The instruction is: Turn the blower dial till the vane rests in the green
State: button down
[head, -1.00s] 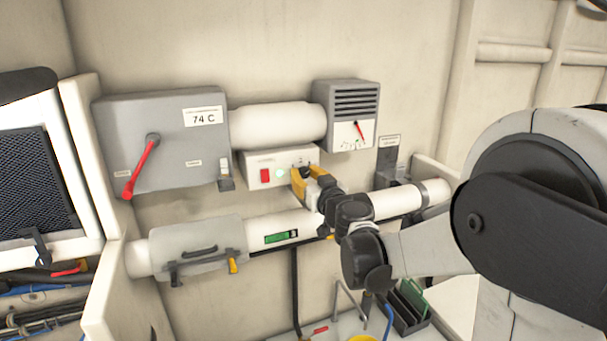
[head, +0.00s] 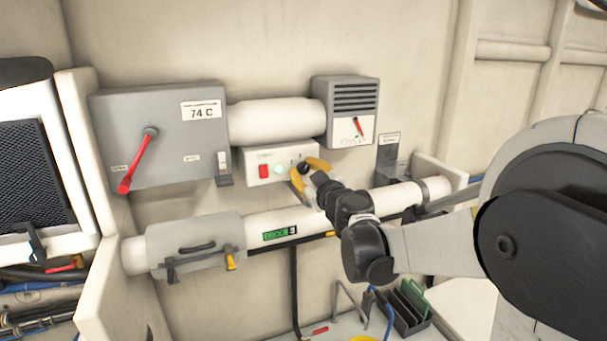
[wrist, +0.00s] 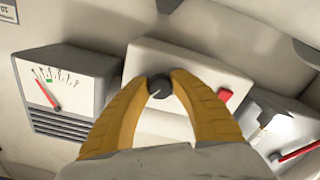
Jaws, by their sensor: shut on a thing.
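The blower dial (wrist: 158,88) is a small dark knob with a pale pointer line on a white control box (head: 258,155). My gripper (wrist: 158,84) has its yellow fingers on both sides of the knob, shut on it. In the head view my gripper (head: 307,172) partly hides the knob. The vane (wrist: 48,97) is a red needle on the white gauge face of the grey vented box (wrist: 68,119). Its tip appears a little to the left of the small green mark (wrist: 48,77) in the wrist view. The needle also shows in the head view (head: 358,127).
A grey cabinet (head: 165,170) with a red lever (head: 140,160) and a 74 C label stands left. A red switch (head: 263,171) is beside the dial. A white pipe (head: 350,213) runs below, close to my wrist. A dark rack (head: 405,305) stands lower right.

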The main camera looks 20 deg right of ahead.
jog(key=n+b, duration=0.1)
jog(key=n, duration=0.5)
jog(key=shift+b, duration=0.35)
jog(key=shift+n, duration=0.3)
jog(key=c, duration=1.1)
grip_release()
jog(key=s, duration=1.2)
jog(key=shift+f, duration=0.1)
